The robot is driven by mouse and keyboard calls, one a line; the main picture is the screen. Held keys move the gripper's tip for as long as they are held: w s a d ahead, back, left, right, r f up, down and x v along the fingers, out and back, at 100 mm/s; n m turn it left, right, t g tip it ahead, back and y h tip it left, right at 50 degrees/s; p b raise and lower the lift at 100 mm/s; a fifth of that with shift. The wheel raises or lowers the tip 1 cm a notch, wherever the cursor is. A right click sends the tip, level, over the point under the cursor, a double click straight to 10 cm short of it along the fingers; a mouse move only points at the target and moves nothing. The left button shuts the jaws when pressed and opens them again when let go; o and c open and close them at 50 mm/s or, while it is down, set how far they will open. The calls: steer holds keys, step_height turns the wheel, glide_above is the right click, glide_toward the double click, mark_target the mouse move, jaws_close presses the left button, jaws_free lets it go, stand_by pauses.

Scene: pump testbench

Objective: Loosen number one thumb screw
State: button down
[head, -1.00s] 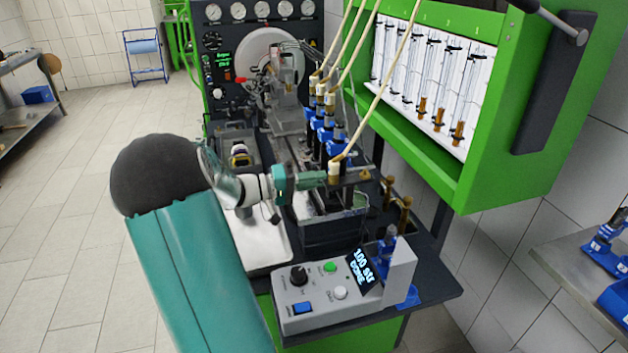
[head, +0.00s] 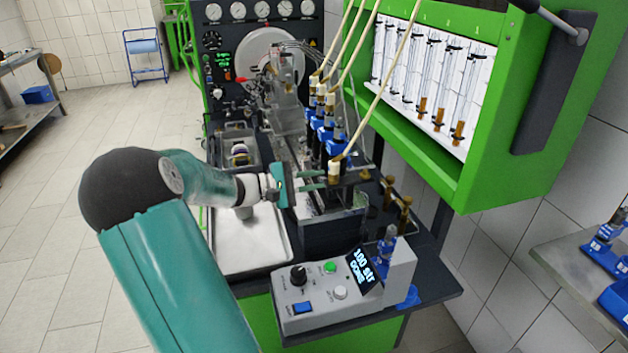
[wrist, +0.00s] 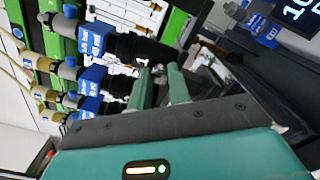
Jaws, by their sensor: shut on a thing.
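My gripper (head: 326,180) is at the near end of the row of blue injector holders on the bench. In the wrist view its two green fingers (wrist: 159,76) are shut on a small grey thumb screw (wrist: 158,70), mostly hidden between the fingertips. A black cylindrical injector end (wrist: 143,48) lies just beyond the tips. The nearest blue holder (wrist: 96,40) is left of it. In the head view the nearest injector (head: 334,171) with a cream hose stands close to the fingertips. The screw's number cannot be read.
A grey control box (head: 335,295) with a lit display stands at the bench's front. A metal tray (head: 250,245) lies below my arm. Cream hoses (head: 384,92) run up to the green cabinet (head: 500,170) with glass tubes. Floor is free at left.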

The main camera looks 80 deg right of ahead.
steer(key=shift+n, duration=0.8)
steer(key=c, duration=1.3)
jaws_free()
steer(key=shift+w, duration=0.1)
steer(key=v, duration=1.3)
steer(key=shift+w+a, duration=0.2)
steer(key=shift+a, duration=0.1)
